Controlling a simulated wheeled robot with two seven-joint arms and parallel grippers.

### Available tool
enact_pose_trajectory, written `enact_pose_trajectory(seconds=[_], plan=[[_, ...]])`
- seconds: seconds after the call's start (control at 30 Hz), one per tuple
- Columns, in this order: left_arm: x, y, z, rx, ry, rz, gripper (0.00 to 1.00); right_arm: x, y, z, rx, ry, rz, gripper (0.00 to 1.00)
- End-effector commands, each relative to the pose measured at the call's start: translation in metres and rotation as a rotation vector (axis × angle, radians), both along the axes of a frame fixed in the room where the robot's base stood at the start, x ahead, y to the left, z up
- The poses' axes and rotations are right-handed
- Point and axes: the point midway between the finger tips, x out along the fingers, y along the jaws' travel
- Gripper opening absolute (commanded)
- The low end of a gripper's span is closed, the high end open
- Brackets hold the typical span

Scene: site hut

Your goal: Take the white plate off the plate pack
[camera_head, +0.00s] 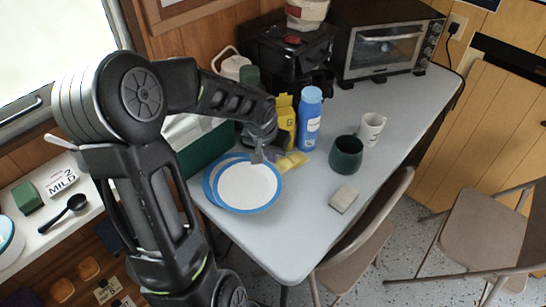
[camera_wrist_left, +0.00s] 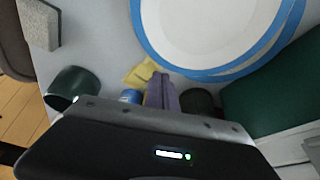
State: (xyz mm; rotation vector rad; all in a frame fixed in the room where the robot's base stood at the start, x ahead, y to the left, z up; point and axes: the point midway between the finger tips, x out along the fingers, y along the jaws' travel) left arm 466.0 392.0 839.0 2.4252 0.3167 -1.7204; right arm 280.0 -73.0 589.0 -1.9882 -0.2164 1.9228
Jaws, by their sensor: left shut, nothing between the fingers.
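A white plate with a blue rim (camera_head: 248,186) lies on the grey table near its left edge, and it fills the top of the left wrist view (camera_wrist_left: 205,28). Another blue-rimmed plate (camera_head: 209,183) shows under it, offset to the left, and its rim also shows in the left wrist view (camera_wrist_left: 288,35). My left gripper (camera_head: 264,156) is shut and empty, close to the far rim of the top plate. In the left wrist view its fingers (camera_wrist_left: 161,92) sit beside the rim, with no plate between them. My right gripper is not in view.
A yellow packet (camera_head: 291,162) lies beside the plates. A yellow box (camera_head: 285,113), blue bottle (camera_head: 310,120), dark green cup (camera_head: 346,155) and white mug (camera_head: 371,128) stand farther back and right. A sponge (camera_head: 343,199) lies near the front edge. A green case (camera_head: 207,150) borders the plates.

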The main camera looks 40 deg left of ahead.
Motion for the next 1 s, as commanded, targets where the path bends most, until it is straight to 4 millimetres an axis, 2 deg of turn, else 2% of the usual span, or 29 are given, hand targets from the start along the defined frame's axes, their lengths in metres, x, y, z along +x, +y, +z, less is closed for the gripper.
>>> enact_pose_trajectory(seconds=[0.1, 0.3, 0.63, 0.77, 1.0], plan=[[-0.006, -0.001, 0.021, 0.003, -0.002, 0.0, 0.0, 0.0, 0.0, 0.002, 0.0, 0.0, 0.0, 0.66], [-0.014, -0.004, 0.044, 0.001, -0.001, -0.002, 0.0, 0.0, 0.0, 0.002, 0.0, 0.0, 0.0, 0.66], [-0.016, -0.005, 0.047, -0.001, 0.001, -0.002, 0.01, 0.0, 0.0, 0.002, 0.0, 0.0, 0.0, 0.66], [-0.016, -0.004, 0.05, 0.0, 0.001, -0.002, 0.11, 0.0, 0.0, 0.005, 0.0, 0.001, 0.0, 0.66], [-0.016, -0.005, 0.077, -0.001, 0.001, -0.002, 0.3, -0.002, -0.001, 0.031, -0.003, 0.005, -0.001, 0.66]])
